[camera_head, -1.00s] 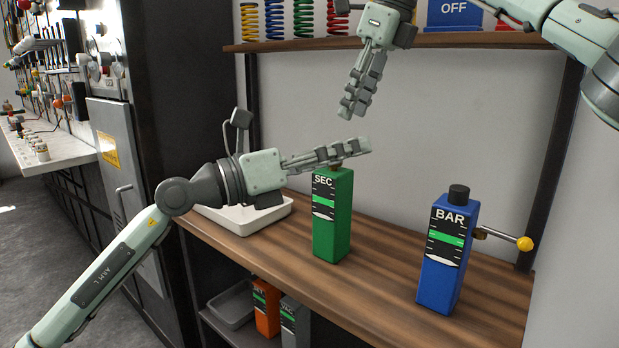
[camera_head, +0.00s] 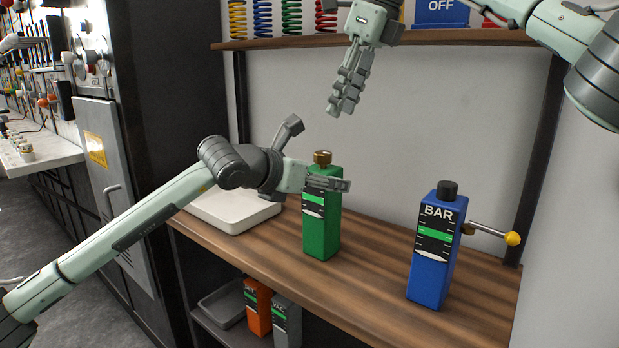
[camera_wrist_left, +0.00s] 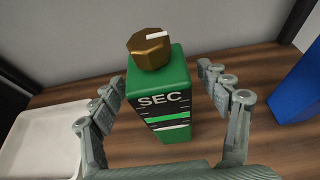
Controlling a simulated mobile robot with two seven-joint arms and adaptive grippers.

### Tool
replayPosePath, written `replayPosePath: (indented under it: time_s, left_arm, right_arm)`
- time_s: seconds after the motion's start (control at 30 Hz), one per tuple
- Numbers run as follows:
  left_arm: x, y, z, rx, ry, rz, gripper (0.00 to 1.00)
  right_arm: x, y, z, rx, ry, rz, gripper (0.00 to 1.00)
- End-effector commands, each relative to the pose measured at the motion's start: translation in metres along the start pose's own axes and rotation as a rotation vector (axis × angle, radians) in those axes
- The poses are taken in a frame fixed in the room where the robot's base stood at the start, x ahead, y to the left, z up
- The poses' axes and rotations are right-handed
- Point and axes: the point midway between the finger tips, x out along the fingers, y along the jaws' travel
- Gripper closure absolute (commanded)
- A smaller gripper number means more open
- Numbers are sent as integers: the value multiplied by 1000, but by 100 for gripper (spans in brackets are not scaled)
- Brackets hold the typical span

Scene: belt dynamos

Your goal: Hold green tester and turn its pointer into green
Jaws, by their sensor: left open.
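The green tester (camera_head: 322,240), marked SEC, stands upright on the wooden shelf. Its brass knob (camera_head: 322,158) is on top, and a white mark on the knob shows in the left wrist view (camera_wrist_left: 151,45). The dark scale has a thin pale line and a green band; which is the pointer is too small to tell. My left gripper (camera_head: 330,183) is open at the tester's upper part. In the left wrist view its fingers stand on both sides of the tester with gaps. My right gripper (camera_head: 347,82) hangs above and behind; its finger gap is hidden.
A blue tester (camera_head: 433,265) marked BAR stands to the right, with a yellow-tipped lever (camera_head: 512,239) at its side. A white tray (camera_head: 232,216) lies left of the green tester. Orange (camera_head: 257,309) and grey (camera_head: 287,322) testers stand on the lower shelf.

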Motion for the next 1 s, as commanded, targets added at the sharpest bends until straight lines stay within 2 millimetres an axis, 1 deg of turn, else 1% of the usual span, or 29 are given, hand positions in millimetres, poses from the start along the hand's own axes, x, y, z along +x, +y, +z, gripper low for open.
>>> replayPosePath:
  time_s: [0.13,0.37,0.4,1.0]
  left_arm:
    - [8,0,0,1,-1,0,24]
    - [8,0,0,1,-1,-1,24]
    - [8,0,0,1,-1,-1,27]
    - [8,0,0,1,0,-1,100]
  right_arm:
    - [0,0,0,0,0,0,66]
    - [0,0,0,0,0,0,66]
    - [0,0,0,0,0,0,66]
    - [0,0,0,0,0,0,66]
